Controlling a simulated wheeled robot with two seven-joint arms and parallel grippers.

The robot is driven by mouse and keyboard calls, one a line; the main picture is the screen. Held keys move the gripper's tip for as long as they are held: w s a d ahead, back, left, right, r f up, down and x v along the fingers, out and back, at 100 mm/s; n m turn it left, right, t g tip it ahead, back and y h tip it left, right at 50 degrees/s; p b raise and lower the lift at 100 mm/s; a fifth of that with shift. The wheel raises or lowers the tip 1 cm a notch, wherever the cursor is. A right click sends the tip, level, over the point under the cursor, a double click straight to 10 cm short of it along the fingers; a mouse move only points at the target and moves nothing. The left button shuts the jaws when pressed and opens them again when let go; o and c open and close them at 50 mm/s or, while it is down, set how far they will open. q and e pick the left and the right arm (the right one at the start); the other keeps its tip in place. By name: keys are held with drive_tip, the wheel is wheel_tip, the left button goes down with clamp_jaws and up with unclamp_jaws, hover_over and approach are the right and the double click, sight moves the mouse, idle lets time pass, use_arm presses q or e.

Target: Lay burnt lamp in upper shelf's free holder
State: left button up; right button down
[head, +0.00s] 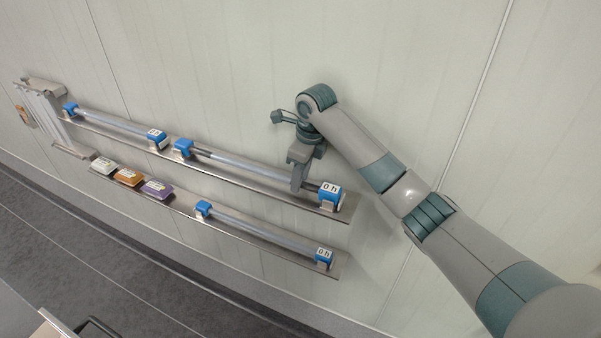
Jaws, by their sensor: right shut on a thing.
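The burnt lamp (240,168), a pale tube darkened near its ends, lies along the right part of the upper shelf (335,213). It runs between a blue holder (182,149) and a blue holder marked "0 h" (330,194). I cannot tell whether its ends are fully seated. My right gripper (298,184) points down and is shut on the lamp near its right end, just left of the "0 h" holder; its fingers hide that bit of tube. My left gripper is not in view.
Another tube (110,123) lies in blue holders on the upper shelf's left part. The lower shelf (280,250) carries a tube (260,231) and white, orange and purple blocks (157,189). A pale rack (45,105) stands far left. The wall is close behind.

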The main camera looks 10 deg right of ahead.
drive_tip(key=shift+f, duration=0.25)
drive_tip(key=c, duration=1.2)
unclamp_jaws()
drive_tip(key=shift+f, duration=0.1)
drive_tip(key=shift+s+r, duration=0.1)
drive_tip(key=shift+r, duration=0.35)
drive_tip(key=r, duration=0.1)
drive_tip(key=r+b, duration=0.1)
drive_tip(key=r, duration=0.1)
drive_tip(key=r+b, duration=0.1)
drive_tip(key=shift+s+d+r, duration=0.2)
drive_tip(key=shift+d+r, duration=0.1)
drive_tip(key=shift+r, duration=0.05)
drive_tip(key=r, duration=0.6)
drive_tip(key=shift+s+d+r, duration=0.2)
drive_tip(key=shift+s+d, duration=0.15)
drive_tip(key=shift+d, duration=0.05)
